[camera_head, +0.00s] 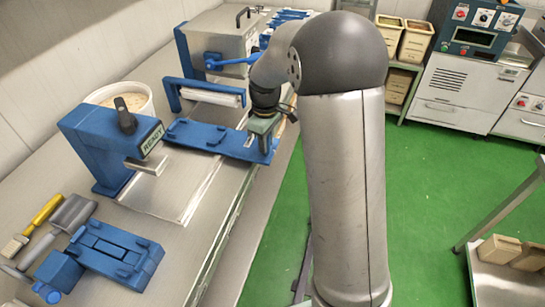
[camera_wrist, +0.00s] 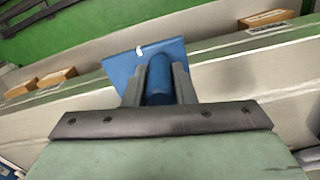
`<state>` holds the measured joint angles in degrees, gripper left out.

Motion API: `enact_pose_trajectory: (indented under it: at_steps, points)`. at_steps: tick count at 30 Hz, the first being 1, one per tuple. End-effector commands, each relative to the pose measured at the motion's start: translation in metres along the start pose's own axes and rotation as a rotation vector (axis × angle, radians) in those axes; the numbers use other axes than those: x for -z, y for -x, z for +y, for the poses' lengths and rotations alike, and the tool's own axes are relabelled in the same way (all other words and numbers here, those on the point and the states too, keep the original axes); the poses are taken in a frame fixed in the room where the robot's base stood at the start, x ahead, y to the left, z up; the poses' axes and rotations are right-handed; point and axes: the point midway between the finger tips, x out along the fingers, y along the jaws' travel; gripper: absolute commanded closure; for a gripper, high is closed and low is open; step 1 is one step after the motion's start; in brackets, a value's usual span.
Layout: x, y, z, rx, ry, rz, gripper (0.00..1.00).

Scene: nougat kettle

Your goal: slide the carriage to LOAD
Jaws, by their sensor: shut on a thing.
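The carriage appears to be the long flat blue plate (camera_head: 205,135) on the bench, in front of a blue frame with a pale roller. My gripper (camera_head: 263,135) is at its right end, near the bench's front edge. In the wrist view my gripper (camera_wrist: 158,82) is shut on a round blue handle (camera_wrist: 158,88), with a finger on each side. A flat blue piece (camera_wrist: 128,64) with a small white mark lies beyond the handle. In the head view my gripper and arm hide the handle. I cannot see a LOAD mark in either view.
A blue press with a READY label (camera_head: 152,138) stands to the left, by a white tub (camera_head: 124,96). The blue roller frame (camera_head: 170,95) and a grey metal box (camera_head: 222,45) stand behind. A blue clamp (camera_head: 108,250) and tools lie at the front left.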

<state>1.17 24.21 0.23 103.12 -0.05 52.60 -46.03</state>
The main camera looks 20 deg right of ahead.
Motion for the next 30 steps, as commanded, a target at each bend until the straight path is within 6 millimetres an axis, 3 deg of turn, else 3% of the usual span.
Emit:
enact_pose_trajectory:
  at_steps: [3,10,26,27,29,30]
  points:
    - [0.008,0.002,0.027,-0.002,0.005,-0.001,1.0]
    - [0.016,0.001,0.057,-0.002,0.009,-0.001,1.0]
    - [0.019,0.001,0.067,-0.001,0.012,-0.001,1.0]
    - [0.019,0.001,0.066,-0.001,0.012,-0.001,0.74]
    - [0.019,0.001,0.066,-0.001,0.012,-0.001,0.57]
    - [0.019,0.001,0.066,-0.001,0.012,-0.001,0.55]
